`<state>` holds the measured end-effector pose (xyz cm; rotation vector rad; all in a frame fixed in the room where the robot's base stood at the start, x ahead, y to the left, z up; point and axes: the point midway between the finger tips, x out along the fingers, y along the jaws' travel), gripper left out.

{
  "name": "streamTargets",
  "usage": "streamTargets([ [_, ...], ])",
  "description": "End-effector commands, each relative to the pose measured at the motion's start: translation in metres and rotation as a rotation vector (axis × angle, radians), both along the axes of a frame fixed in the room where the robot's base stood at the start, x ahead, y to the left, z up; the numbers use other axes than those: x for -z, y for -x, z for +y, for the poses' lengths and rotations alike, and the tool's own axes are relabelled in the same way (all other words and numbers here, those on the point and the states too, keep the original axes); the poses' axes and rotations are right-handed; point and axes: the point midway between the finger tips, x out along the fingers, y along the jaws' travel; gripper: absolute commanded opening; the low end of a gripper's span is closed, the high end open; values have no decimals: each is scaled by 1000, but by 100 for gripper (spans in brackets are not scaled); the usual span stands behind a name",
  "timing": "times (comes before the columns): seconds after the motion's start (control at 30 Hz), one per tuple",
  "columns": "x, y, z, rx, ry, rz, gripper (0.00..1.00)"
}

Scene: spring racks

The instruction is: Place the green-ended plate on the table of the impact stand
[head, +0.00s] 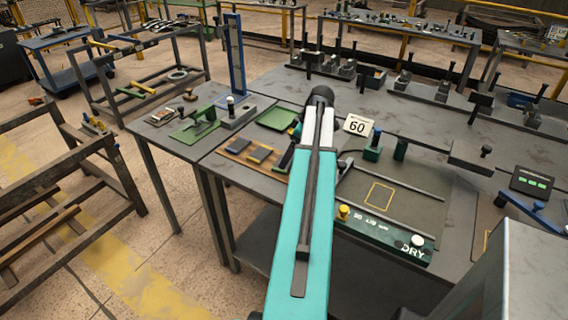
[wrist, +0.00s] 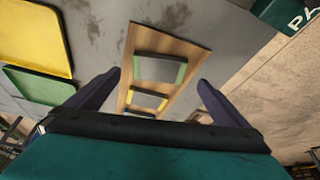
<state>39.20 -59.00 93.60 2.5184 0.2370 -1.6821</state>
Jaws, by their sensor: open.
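The green-ended plate (wrist: 157,70) is grey with green at its ends and lies on a wooden board (wrist: 190,49) in the wrist view. My gripper (wrist: 160,76) is open, its dark fingers spread to either side of the plate in the picture, with nothing between them. I cannot tell the height gap. In the head view the wooden board (head: 233,155) shows left of my arm, which hides part of that area. A tall blue column (head: 235,55) with a grey block base (head: 243,112), which looks like the impact stand, stands at the table's far left.
Another plate with yellow ends (wrist: 147,100) lies on the same board. A yellow tray (wrist: 35,38) and a green tray (wrist: 40,86) lie to the left in the wrist view. A green fixture (head: 197,125) stands beside the grey block. A "60" sign (head: 357,126) stands right of my arm.

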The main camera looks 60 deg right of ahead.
Motion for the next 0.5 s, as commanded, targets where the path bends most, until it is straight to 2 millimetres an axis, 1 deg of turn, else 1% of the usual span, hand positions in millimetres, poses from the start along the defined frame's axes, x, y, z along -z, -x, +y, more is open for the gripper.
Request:
streamTargets([
  [0.5, 38, -16, 2, -1, -1, 0, 100],
])
